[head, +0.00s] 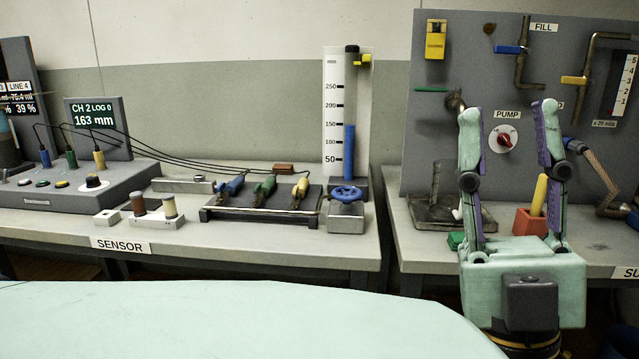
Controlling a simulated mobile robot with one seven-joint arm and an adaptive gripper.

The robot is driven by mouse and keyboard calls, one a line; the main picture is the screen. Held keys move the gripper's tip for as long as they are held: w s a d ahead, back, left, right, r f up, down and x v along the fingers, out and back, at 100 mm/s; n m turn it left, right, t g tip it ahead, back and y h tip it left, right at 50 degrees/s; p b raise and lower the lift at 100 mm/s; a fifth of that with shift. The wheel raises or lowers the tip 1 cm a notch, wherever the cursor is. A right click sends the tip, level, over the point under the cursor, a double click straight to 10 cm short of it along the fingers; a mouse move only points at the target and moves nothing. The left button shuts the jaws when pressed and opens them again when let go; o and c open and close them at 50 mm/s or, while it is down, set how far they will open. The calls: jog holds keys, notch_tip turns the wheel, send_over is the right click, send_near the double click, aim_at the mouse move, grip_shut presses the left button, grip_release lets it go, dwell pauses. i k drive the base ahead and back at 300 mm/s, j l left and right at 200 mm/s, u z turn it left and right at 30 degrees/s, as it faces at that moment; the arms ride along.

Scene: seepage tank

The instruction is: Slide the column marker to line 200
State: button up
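The white scale column (336,75) stands upright at the back right of the sensor bench, with printed lines from 50 up to 250. A blue fill (349,150) rises in its tube to about the 150 line. A small yellow piece with a black part, which looks like the column marker (365,58), sits at the column's top right, well above the 250 line. My gripper (508,112) is open and empty, fingers pointing up, in front of the pump panel. It is well to the right of the column and apart from it.
A blue handwheel valve (346,193) stands in front of the column. Several coloured clips (265,188) with cables lie in a rack to its left. A grey panel (600,160) with pipes and valves is behind my gripper. A red block with a yellow stick (538,197) is partly hidden by a finger.

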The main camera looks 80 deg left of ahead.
aim_at(365, 59)
jog(key=u, duration=2.8)
